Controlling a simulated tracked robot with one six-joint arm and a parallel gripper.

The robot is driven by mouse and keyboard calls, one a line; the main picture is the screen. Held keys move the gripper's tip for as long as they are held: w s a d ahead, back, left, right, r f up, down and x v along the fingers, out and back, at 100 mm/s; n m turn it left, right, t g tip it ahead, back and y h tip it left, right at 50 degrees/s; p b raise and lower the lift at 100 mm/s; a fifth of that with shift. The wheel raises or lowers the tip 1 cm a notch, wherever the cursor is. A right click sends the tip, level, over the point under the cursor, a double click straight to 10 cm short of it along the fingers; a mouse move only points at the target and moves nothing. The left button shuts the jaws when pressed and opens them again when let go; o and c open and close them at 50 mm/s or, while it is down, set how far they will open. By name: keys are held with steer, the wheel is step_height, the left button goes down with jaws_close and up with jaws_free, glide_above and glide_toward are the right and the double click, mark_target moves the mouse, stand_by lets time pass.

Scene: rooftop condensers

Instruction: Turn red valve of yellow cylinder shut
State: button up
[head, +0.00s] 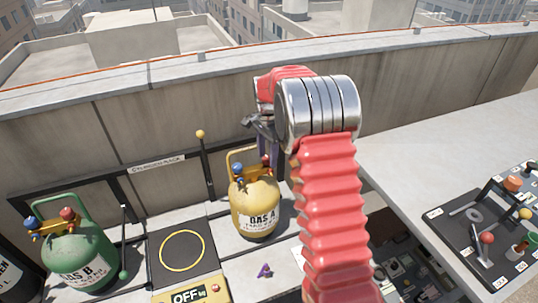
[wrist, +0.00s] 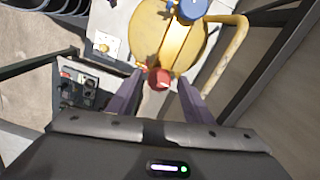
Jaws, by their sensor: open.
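The yellow cylinder (head: 256,208), labelled GAS A, stands upright on the rack in the middle of the head view. Its top (wrist: 167,38) fills the upper middle of the wrist view. It carries a red valve (wrist: 159,78) and a blue valve (wrist: 190,9), with a yellow handle (wrist: 236,40) at the side. My gripper (wrist: 160,90) is open, and its two purple fingers lie left and right of the red valve in the wrist view. I cannot tell whether they touch it. In the head view my gripper (head: 265,145) is partly hidden behind my red arm.
A green GAS B cylinder (head: 80,256) with its own red and blue valves stands at left. A dark pad with a yellow ring (head: 182,251) lies between the cylinders. A yellow-topped post (head: 201,150) stands behind. A grey ledge with a tool tray (head: 470,245) is at right.

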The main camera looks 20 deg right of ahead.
mark_target(267, 157)
step_height(267, 157, up, 14)
steer(key=shift+f, duration=0.15)
stand_by(0.7)
stand_by(0.5)
